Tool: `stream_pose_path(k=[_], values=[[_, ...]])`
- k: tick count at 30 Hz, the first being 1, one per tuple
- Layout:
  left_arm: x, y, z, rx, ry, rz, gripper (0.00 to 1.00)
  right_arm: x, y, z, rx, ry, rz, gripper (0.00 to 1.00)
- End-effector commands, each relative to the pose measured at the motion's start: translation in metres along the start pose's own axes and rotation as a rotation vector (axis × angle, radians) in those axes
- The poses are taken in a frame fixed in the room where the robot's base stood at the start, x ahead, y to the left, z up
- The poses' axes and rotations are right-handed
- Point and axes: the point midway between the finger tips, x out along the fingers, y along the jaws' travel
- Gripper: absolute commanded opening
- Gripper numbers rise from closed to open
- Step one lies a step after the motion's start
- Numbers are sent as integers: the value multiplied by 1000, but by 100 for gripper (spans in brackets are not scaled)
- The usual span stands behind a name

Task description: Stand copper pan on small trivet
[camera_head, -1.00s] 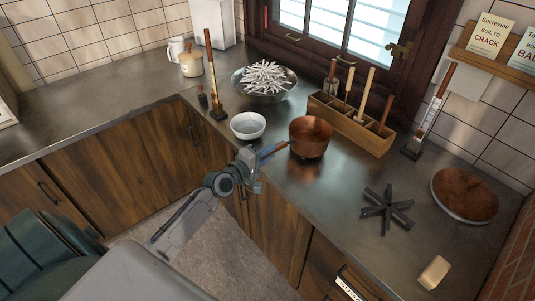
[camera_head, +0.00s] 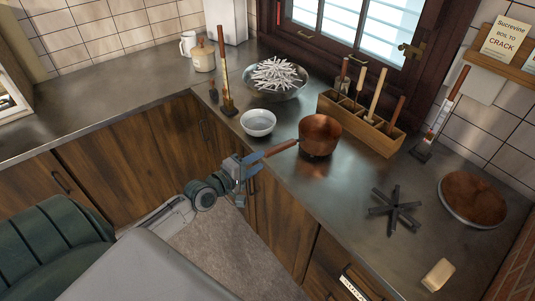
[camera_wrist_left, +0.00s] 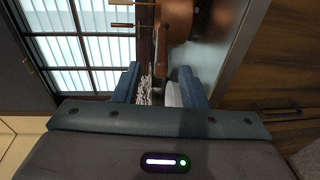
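The copper pan (camera_head: 320,137) stands upright on the counter, with its brown handle pointing left towards my left gripper. The small trivet (camera_head: 396,211), a dark star-shaped stand, lies bare on the counter to the right and nearer the front edge. My left gripper (camera_head: 254,163) is at the free end of the pan's handle, above the counter's front edge. In the left wrist view its two blue fingers (camera_wrist_left: 160,85) are wide apart, with the copper pan (camera_wrist_left: 178,20) beyond them. Whether the handle's tip lies between the fingers is unclear. My right gripper is not in view.
A white bowl (camera_head: 258,123) stands left of the pan, and a wooden utensil box (camera_head: 362,130) behind it. A round copper-brown disc (camera_head: 473,198) lies right of the trivet, with a pale block (camera_head: 437,275) in front. The counter between pan and trivet is clear.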

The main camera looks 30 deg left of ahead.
Motion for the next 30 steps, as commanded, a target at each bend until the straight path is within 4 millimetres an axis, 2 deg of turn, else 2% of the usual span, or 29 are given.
stream_pose_path(k=[3,7,17,20,23,26,27,29,30], values=[[-17,2,0,2,-1,-2,38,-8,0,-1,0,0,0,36],[-27,1,0,2,-1,0,38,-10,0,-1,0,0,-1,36],[-31,0,0,1,0,1,38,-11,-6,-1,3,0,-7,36],[-30,-12,-5,23,15,-19,38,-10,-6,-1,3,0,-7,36],[-32,-58,-21,113,61,-97,38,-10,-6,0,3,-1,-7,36],[-44,-140,-40,273,111,-252,38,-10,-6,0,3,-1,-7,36],[-53,-179,-46,348,119,-330,38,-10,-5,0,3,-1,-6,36],[-71,-238,-49,463,113,-453,38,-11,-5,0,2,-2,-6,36],[-86,-276,-47,537,94,-537,38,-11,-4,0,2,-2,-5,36]])
